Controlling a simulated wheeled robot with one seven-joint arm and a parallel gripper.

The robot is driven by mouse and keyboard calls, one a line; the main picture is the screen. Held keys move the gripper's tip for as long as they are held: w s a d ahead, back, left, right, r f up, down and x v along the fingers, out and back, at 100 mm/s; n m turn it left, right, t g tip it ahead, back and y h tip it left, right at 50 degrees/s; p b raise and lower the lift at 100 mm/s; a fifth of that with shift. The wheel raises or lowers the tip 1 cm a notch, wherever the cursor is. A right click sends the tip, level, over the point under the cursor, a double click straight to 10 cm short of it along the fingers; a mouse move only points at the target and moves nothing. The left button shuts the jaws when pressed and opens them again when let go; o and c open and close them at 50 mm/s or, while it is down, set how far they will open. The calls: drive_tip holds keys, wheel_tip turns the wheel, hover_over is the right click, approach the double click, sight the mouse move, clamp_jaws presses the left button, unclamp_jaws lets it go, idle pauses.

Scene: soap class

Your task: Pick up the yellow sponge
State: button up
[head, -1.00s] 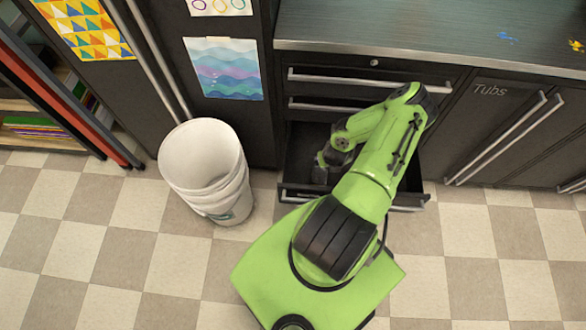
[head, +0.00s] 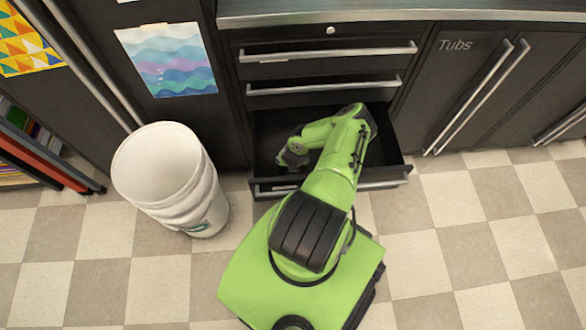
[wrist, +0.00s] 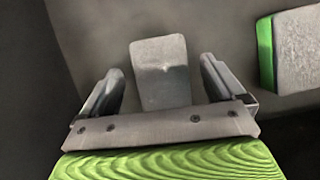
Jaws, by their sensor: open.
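No yellow sponge shows clearly in either view. In the wrist view a pale grey rounded block (wrist: 161,80) lies on the dark drawer floor between the two fingers of my gripper (wrist: 161,66). The fingers are open, with a gap on each side of the block. A second block, grey with a green side (wrist: 285,52), lies to the right, outside the fingers and cut off by the picture edge. In the head view my gripper (head: 292,156) is down inside the open bottom drawer (head: 386,150), near its left side. The blocks cannot be made out there.
Two shut drawers with bar handles (head: 325,87) are above the open one. A white bucket (head: 165,170) stands on the floor to the left. Cupboards marked Tubs (head: 455,90) are on the right. A dark drawer wall (wrist: 25,90) is close left of my gripper.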

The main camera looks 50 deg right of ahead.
drive_tip(key=shift+x, duration=0.85)
drive_tip(key=shift+r, duration=0.1)
drive_tip(key=shift+c, duration=0.2)
drive_tip(key=shift+s, duration=0.1)
drive_tip(key=c, duration=1.1)
drive_tip(key=shift+r, duration=0.1)
wheel_tip(320, 180, up, 10)
drive_tip(key=p, duration=0.5)
drive_tip(key=shift+p, duration=0.4)
